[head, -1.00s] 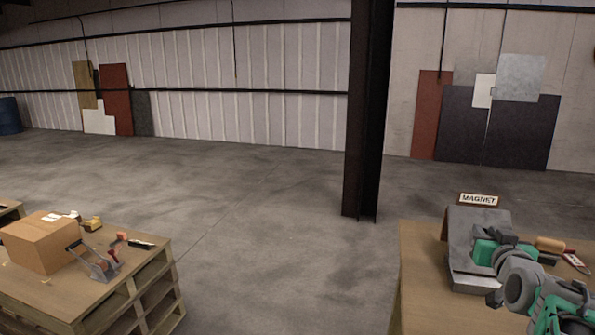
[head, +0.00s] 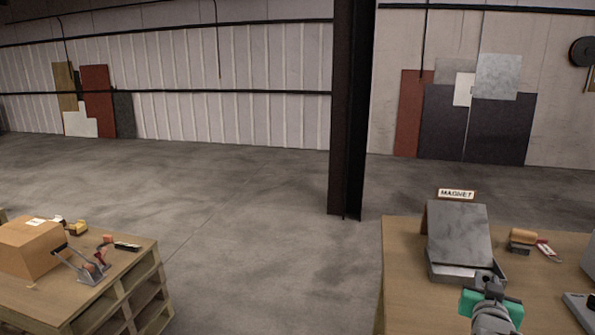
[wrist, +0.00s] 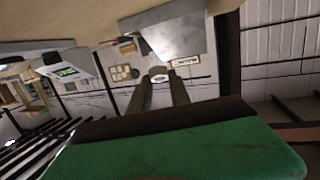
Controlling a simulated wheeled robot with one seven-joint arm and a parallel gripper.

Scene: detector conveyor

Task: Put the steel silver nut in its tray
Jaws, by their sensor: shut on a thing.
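In the wrist view my gripper (wrist: 158,82) has its two dark fingers closed on the small silver nut (wrist: 158,75), held at the fingertips. In the head view my gripper (head: 487,282) is at the lower right, in front of the magnet stand; the nut cannot be made out there. The magnet stand (head: 460,232) is a slanted grey plate with a shallow grey tray (head: 452,272) at its foot and a MAGNET sign (head: 456,194) behind it. My gripper covers part of this tray's front right. Another grey tray (head: 578,308) is cut off at the right edge.
The stand is on a wooden table (head: 405,270), bare at its left. A brown-handled brush (head: 522,239) and a red-and-white tool (head: 547,250) lie right of the stand. A pallet (head: 110,300) with a cardboard box (head: 28,246) is at left. A dark column (head: 348,110) rises behind.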

